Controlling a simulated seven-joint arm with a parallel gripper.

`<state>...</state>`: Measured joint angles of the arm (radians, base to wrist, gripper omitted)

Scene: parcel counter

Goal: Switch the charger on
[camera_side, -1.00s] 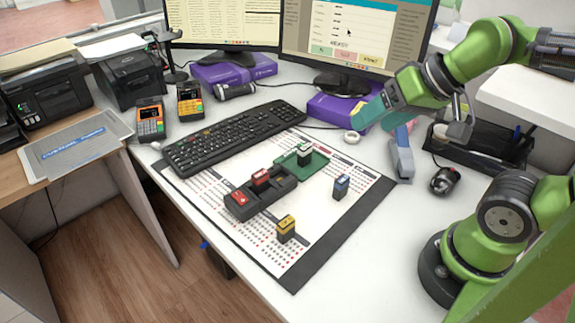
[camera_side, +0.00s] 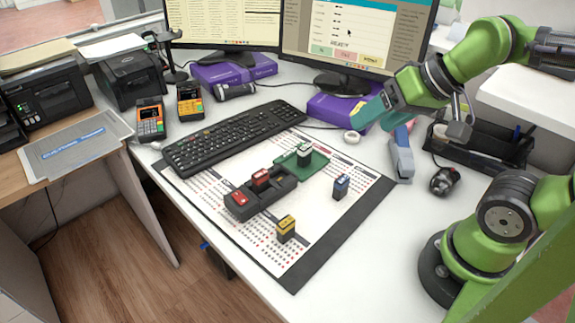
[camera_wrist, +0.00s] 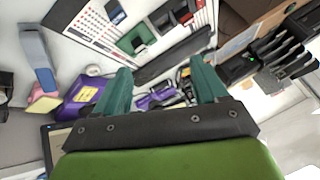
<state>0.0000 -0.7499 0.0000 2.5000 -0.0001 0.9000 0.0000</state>
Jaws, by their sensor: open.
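The dark charger (camera_side: 267,198) lies on the printed mat in the side view. A red-topped block (camera_side: 261,177) stands in it, and a red piece (camera_side: 239,199), perhaps its switch, sits at its near left end. The charger also shows at the top of the wrist view (camera_wrist: 173,12). My gripper (camera_side: 362,117) is raised over the back right of the desk, well away from the charger. Its two teal fingers are apart and empty in the wrist view (camera_wrist: 163,80).
A green tray (camera_side: 316,164) with a white-topped block (camera_side: 304,153) adjoins the charger. A blue-topped block (camera_side: 341,186) and a yellow-topped block (camera_side: 286,228) stand on the mat (camera_side: 335,235). A keyboard (camera_side: 235,137) lies behind; a stapler-like object (camera_side: 401,160) lies right.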

